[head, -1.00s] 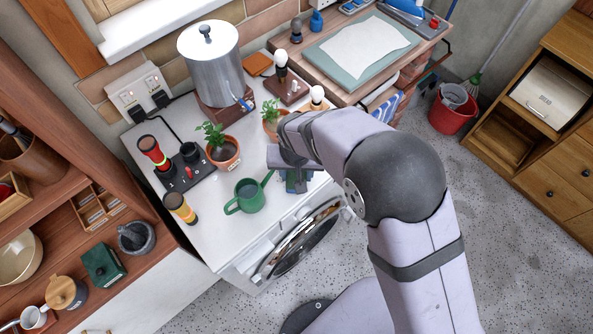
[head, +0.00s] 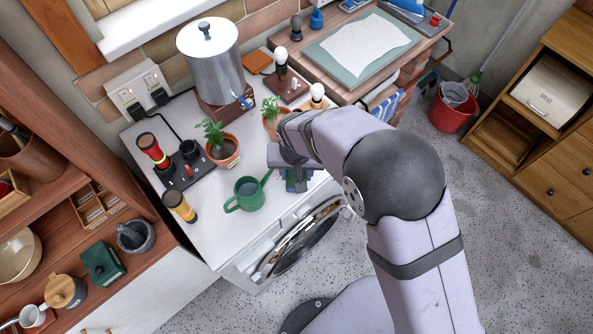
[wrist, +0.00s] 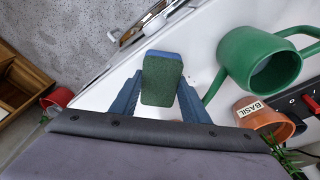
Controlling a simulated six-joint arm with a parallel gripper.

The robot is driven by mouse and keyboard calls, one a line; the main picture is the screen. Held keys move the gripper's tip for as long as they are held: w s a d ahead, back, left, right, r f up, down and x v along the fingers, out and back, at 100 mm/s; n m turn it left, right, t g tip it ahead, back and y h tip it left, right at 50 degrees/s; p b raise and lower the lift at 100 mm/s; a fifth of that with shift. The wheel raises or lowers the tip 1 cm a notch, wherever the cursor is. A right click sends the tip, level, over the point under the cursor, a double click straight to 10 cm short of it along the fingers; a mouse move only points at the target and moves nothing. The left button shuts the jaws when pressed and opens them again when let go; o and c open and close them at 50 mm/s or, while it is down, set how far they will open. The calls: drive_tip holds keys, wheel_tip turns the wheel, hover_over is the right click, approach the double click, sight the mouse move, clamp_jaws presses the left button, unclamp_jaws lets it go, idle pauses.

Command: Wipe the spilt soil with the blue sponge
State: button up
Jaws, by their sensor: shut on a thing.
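The blue sponge (wrist: 162,80) has a dark green face and shows a blue edge at its far end in the wrist view. It sits between the two blue-grey fingers of my gripper (wrist: 159,92), which is shut on it. In the head view my gripper (head: 298,180) is low over the front right part of the white worktop (head: 225,245), right of the green watering can. Whether the sponge touches the top is not clear. A few tiny dark specks show beside the right finger in the wrist view; I cannot make out a clear patch of soil.
The green watering can (head: 247,194) stands close to my gripper, its spout pointing towards it. Potted plants (head: 222,152), a black switch panel (head: 184,168) and a metal urn (head: 211,65) stand behind and left. The worktop's front edge drops to the floor.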

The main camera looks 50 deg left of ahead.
drive_tip(key=shift+f+b, duration=0.6)
drive_tip(key=shift+f, duration=0.3)
drive_tip(key=shift+a, duration=0.1)
drive_tip(key=shift+a+r+b, duration=0.1)
drive_tip(key=shift+a+b, duration=0.2)
drive_tip(key=shift+a, duration=1.45)
drive_tip(key=shift+a, duration=0.1)
drive_tip(key=shift+a+b, duration=0.55)
drive_tip(key=shift+a, duration=1.05)
drive_tip(key=shift+a, duration=0.8)
drive_tip(key=shift+a+b, duration=0.35)
drive_tip(key=shift+a, duration=0.65)
